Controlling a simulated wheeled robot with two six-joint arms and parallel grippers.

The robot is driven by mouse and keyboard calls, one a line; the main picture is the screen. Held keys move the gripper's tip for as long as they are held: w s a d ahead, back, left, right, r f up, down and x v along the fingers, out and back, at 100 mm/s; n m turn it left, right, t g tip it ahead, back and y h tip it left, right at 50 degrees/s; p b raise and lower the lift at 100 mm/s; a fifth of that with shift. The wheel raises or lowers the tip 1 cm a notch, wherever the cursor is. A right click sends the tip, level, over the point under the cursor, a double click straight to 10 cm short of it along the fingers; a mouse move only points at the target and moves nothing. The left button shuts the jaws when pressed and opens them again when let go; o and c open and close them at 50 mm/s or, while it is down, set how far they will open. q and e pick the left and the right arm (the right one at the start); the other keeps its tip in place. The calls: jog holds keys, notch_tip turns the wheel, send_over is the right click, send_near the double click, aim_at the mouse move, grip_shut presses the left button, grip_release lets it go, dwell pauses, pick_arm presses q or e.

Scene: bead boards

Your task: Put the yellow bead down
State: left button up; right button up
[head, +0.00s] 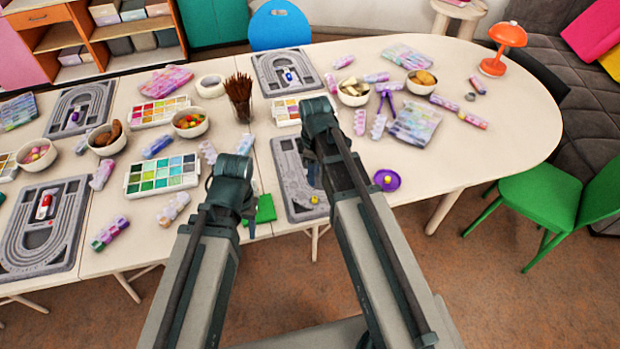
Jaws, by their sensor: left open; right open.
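A grey bead board (296,202) with curved grooves lies at the front edge of the table, partly hidden by my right arm. A small yellow bead (314,200) shows near its lower right part; I cannot tell whether it sits in a groove. Another small yellow bead (387,180) is in a purple dish (393,185) right of the board. My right gripper (314,176) is over the board, open, just above the first bead in the picture; its fingers are mostly hidden. My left gripper (250,226) is open and apart from both beads, by the table's front edge.
A green block (266,209) lies beside my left gripper. A brush cup (240,105), paint trays and bowls crowd the table behind. Another grey board (285,72) lies at the back. The table (450,160) is clear right of the purple dish.

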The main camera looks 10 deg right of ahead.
jog(key=s+a+m+h, duration=0.1)
jog(key=s+a+m, duration=0.7)
jog(key=s, duration=0.6)
jog(key=shift+a, duration=1.05)
jog(key=shift+r, duration=0.1)
